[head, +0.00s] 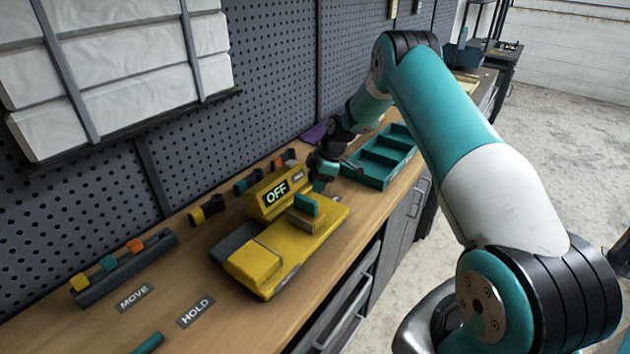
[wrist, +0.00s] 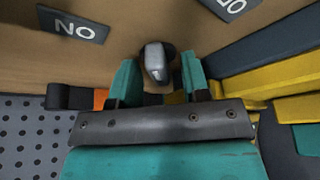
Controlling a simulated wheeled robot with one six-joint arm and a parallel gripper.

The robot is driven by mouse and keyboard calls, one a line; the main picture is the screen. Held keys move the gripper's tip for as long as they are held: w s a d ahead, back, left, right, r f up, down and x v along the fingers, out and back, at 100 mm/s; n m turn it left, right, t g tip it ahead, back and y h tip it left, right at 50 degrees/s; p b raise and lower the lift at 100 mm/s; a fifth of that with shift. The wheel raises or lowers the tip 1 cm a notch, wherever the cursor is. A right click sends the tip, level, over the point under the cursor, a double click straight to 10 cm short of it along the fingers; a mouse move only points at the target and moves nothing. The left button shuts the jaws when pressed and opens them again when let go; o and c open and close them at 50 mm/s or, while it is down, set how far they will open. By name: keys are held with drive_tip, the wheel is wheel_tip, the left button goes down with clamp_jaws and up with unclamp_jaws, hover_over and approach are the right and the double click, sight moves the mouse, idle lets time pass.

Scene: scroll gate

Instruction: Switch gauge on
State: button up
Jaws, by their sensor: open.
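The gauge (head: 325,222) is a yellow device on the wooden bench, with a raised display (head: 277,194) reading OFF. A yellow block (head: 254,260) sits at its near end and a teal piece (head: 306,205) on its top. My gripper (head: 322,180) is just beyond the display, low over the bench. In the wrist view my gripper (wrist: 157,78) is open, its teal fingers apart. A silver rounded knob-like part (wrist: 157,62) with a dark base shows between or just beyond the fingertips; whether they touch it is unclear. Yellow and grey parts (wrist: 290,78) show at right.
A teal divided tray (head: 380,158) stands beyond the gripper. Black handles with coloured ends (head: 207,210) line the pegboard side. A dark rack (head: 125,268) with coloured blocks stands at left. Labels MOVE (head: 134,297) and HOLD (head: 196,311) lie on the bench; a NO label (wrist: 73,25) shows too.

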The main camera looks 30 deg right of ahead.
clamp_jaws()
drive_tip(key=shift+f+b, duration=0.15)
drive_tip(key=shift+b, duration=0.25)
drive_tip(key=shift+f+n+b, duration=0.1)
drive_tip(key=shift+n+b, duration=0.5)
drive_tip(key=shift+b, duration=0.1)
drive_tip(key=n+g+b, duration=0.1)
drive_tip(key=n+b, duration=0.1)
drive_tip(key=shift+w+d+b, duration=0.1)
drive_tip(key=shift+b, duration=0.3)
drive_tip(key=n+g+b, duration=0.1)
drive_tip(key=n+b, duration=0.1)
drive_tip(key=shift+n, duration=0.3)
drive_tip(key=shift+r+n+g+b, duration=0.2)
drive_tip(key=shift+n+g+b, duration=0.4)
drive_tip(key=shift+n, duration=0.8)
